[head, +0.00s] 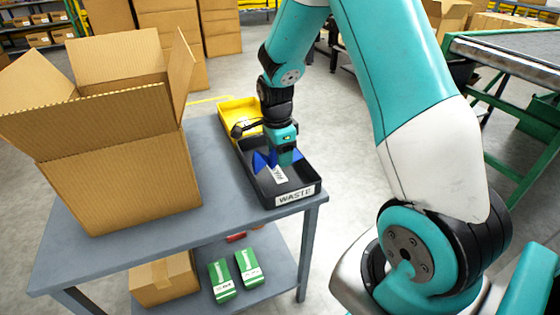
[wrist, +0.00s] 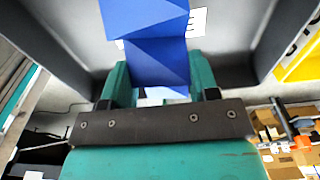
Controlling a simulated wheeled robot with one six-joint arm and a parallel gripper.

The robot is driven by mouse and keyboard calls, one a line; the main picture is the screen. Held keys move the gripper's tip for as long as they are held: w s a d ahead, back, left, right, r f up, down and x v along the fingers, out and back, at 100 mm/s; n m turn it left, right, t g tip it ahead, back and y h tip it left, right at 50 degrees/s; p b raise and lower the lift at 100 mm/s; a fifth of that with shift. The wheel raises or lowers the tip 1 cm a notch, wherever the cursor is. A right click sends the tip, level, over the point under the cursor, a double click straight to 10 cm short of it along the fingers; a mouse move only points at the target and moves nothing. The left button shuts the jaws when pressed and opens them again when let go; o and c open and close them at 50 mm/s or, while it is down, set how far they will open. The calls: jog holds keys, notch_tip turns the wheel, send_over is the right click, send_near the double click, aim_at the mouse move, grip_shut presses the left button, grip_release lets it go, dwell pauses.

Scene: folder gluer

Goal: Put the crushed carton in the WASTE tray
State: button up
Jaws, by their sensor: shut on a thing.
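The crushed carton (wrist: 150,45) is blue and creased, and sits between my fingers in the wrist view. In the head view, blue parts of it (head: 261,161) show on both sides of my gripper (head: 284,154). My gripper points down, shut on the carton, over the black WASTE tray (head: 306,180). In the wrist view, grey tray walls (wrist: 240,45) rise around the carton. I cannot tell whether the carton touches the tray floor. A white piece with dark marks (head: 279,175) shows beside the carton; the carton partly covers it in the wrist view.
A yellow tray (head: 226,112) stands behind the WASTE tray on the grey table (head: 190,222). A large open cardboard box (head: 120,180) fills the table's left. Green-and-white cartons (head: 222,280) and a brown box (head: 165,279) are on the lower shelf. A conveyor (head: 510,55) stands at the right.

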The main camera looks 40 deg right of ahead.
notch_tip(320, 180, down, 2)
jog(key=shift+f, duration=0.25)
jog(key=o, duration=0.9)
